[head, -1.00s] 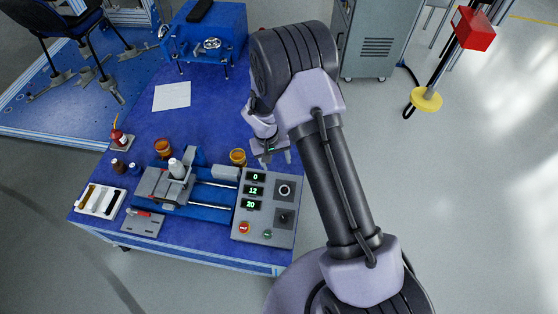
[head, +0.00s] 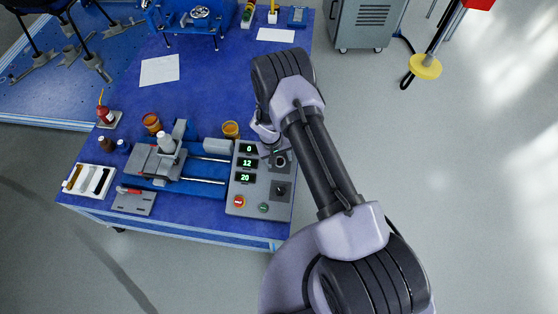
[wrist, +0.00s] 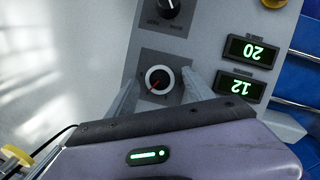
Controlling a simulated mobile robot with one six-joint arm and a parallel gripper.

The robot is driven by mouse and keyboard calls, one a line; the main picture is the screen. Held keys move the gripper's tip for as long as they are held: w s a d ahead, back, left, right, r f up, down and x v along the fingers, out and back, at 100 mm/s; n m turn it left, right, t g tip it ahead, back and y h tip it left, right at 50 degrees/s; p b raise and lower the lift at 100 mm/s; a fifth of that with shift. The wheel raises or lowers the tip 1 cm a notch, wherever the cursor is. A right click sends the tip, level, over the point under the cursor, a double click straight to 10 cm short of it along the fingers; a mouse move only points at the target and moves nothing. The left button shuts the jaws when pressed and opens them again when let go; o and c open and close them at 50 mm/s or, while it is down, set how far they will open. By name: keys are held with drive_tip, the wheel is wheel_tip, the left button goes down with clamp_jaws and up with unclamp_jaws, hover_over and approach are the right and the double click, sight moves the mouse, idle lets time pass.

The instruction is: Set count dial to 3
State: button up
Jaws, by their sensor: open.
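The grey control panel (head: 240,205) stands on the blue table with three green displays reading 0, 12 and 20. A second black knob (wrist: 167,8) sits on the same panel. My gripper (wrist: 163,78) is open, with one finger on each side of the ringed dial. I cannot tell whether they touch it. In the head view my gripper (head: 272,150) is partly hidden.
The blue slide fixture (head: 165,165) stands left of the panel. A red button (head: 239,202) and green button (head: 264,208) lie at the panel's front. The white tray (head: 72,190) is far left.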

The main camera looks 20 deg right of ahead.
clamp_jaws()
drive_tip(key=shift+f, duration=0.1)
drive_tip(key=shift+n+b, duration=0.3)
drive_tip(key=shift+b, duration=0.05)
drive_tip(key=shift+a+f+n+h+b, duration=0.15)
drive_tip(key=shift+n+h+b, duration=0.25)
drive_tip(key=shift+n+b, duration=0.55)
drive_tip(key=n+h+b, duration=0.1)
drive_tip(key=n+b, duration=0.1)
drive_tip(key=n, duration=0.1)
drive_tip(key=shift+n+b, duration=0.3)
drive_tip(key=shift+n, duration=0.05)
drive_tip(key=n+t+h+b, duration=0.1)
drive_tip(key=n+b, duration=0.1)
drive_tip(key=n, duration=0.1)
drive_tip(key=shift+s+a, duration=0.1)
drive_tip(key=shift+s, duration=0.05)
drive_tip(key=shift+n+t+b, duration=0.3)
drive_tip(key=shift+n+t, duration=0.1)
drive_tip(key=shift+n, duration=0.6)
